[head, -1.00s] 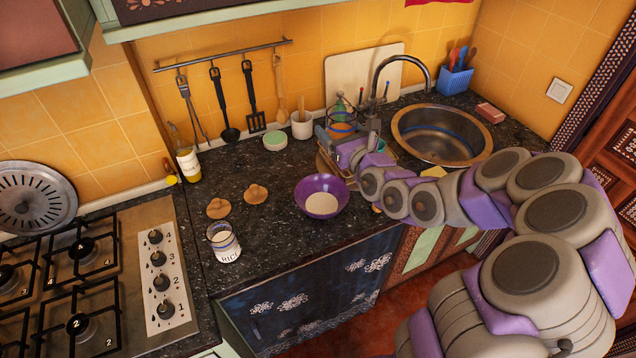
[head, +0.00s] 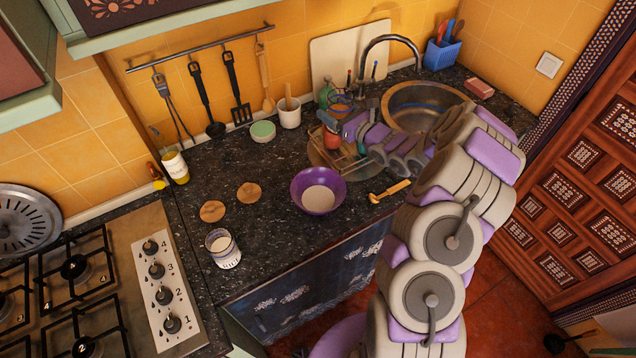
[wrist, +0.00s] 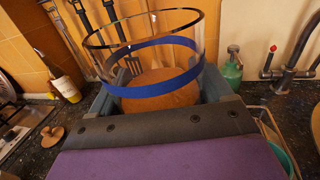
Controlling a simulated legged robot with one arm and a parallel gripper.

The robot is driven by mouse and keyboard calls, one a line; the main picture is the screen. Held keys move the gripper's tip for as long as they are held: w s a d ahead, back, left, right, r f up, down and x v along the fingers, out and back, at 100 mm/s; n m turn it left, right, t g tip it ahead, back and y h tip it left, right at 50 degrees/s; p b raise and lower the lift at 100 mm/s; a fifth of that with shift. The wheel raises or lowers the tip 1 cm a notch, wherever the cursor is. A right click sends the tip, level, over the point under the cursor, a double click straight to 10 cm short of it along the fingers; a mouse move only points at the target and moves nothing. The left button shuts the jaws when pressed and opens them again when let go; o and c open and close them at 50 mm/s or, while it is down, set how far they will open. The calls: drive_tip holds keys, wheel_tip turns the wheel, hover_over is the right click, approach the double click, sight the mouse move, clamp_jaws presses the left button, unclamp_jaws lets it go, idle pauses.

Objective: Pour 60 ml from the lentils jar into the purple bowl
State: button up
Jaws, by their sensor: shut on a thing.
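The lentils jar (head: 332,141) is clear glass with a blue band and orange-brown contents. My gripper (head: 335,121) is shut around it and holds it upright, as far as I can see, behind the purple bowl. In the wrist view the jar (wrist: 165,55) has an open rim, and its contents lie level below the blue band. The purple bowl (head: 299,190) stands on the dark counter, nearer the front edge than the jar. A pale round area (head: 319,199) shows inside it; I cannot tell whether this is food.
A rice jar (head: 223,250) stands at the front left, near two wooden lids (head: 212,211) (head: 248,193). A dish rack (head: 350,168) is beside and below my gripper. A wooden-handled tool (head: 390,190) lies right of the bowl. The sink (head: 400,100) is behind.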

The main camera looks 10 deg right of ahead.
drive_tip(key=s+a+f+n+g+y+p, duration=0.1)
drive_tip(key=s+a+f+n+g+y, duration=0.1)
drive_tip(key=f, duration=0.3)
drive_tip(key=s+a+f+n+g+y+p, duration=0.1)
drive_tip(key=s+a+f+n+g+y, duration=0.1)
drive_tip(key=f, duration=0.3)
drive_tip(key=shift+a+f+n+g+y, duration=0.3)
drive_tip(key=shift+f+n+g+y, duration=0.15)
drive_tip(key=shift+y, duration=0.35)
drive_tip(key=shift+d, duration=0.15)
